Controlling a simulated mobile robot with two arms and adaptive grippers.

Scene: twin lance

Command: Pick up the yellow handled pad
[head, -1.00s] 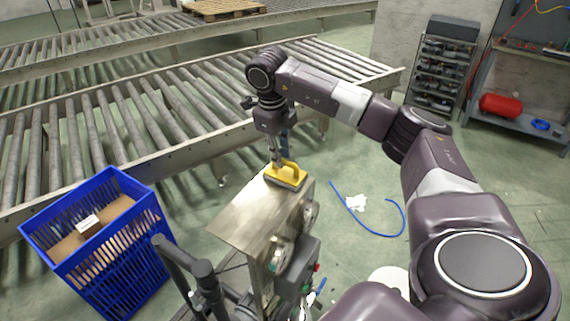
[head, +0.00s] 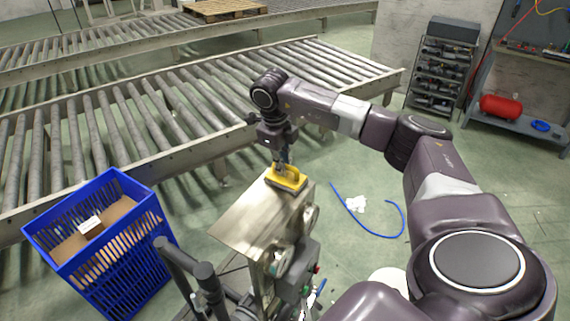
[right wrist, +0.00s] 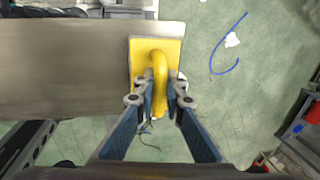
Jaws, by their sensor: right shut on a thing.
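The yellow handled pad (head: 287,178) is at the far right corner of the metal top (head: 243,216) of a stand. In the right wrist view the pad (right wrist: 141,58) shows its flat yellow plate and arched handle. My right gripper (head: 281,165) is above the pad in the head view. In the right wrist view the blue fingers of my right gripper (right wrist: 162,95) are on both sides of the handle, shut on it. The pad appears to rest on the metal top; I cannot tell any gap. My left gripper is not in view.
A blue crate (head: 149,226) with cardboard inside stands left of the stand. Roller conveyors (head: 160,110) run behind. A blue hose (head: 372,232) and white scrap (head: 356,204) lie on the floor at right. A shelf with a red tank (head: 501,106) stands far right.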

